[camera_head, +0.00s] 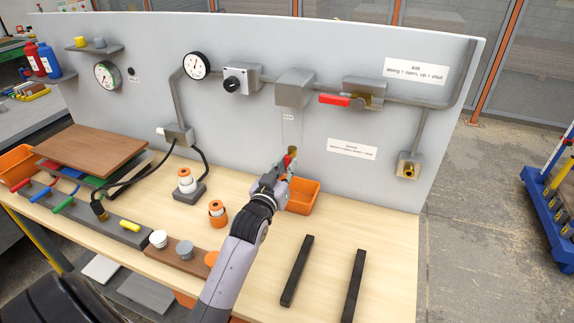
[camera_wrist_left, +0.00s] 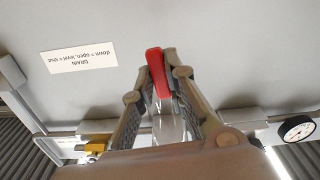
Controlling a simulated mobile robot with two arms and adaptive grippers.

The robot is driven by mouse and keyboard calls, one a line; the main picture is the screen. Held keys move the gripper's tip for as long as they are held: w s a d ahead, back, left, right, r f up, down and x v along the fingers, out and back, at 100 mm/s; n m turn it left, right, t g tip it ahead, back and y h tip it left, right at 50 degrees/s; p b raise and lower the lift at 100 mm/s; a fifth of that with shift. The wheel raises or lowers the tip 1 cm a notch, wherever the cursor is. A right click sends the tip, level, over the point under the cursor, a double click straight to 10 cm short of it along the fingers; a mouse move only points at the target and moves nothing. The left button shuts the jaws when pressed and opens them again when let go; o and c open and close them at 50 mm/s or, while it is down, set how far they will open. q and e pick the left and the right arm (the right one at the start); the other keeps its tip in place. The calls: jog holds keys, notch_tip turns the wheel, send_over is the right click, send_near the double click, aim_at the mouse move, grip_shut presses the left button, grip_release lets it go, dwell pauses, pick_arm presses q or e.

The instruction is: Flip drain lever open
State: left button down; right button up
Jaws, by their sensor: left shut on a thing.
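The drain lever (camera_head: 291,154) is a small red handle at the brass drain fitting (camera_head: 293,150), below the grey filter block (camera_head: 295,88) and its clear bowl (camera_head: 291,128) on the panel. My left gripper (camera_head: 284,168) is at the lever, and its wrist partly hides it. In the left wrist view the red lever (camera_wrist_left: 158,74) lies between the two fingers, and the gripper is shut on it. The clear bowl (camera_wrist_left: 165,128) shows behind, between the fingers. The lever's exact angle is hard to tell. My right gripper is not in view.
An orange bin (camera_head: 304,193) stands below the drain, close to my gripper. A drain label (camera_head: 352,149) is on the panel. The red-handled air valve (camera_head: 335,99) is up and right. Two dark bars (camera_head: 297,270) lie on the bench.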

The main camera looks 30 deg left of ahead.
pick_arm(q)
jog(key=shift+a+m, duration=0.15)
jog(key=shift+m, duration=0.75)
jog(key=c, duration=1.6)
grip_release()
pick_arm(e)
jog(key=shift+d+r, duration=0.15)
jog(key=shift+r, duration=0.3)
pick_arm(q)
jog(key=shift+s, duration=0.1)
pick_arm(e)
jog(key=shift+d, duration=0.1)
pick_arm(q)
jog(key=v, duration=1.2)
jog(key=shift+f, duration=0.1)
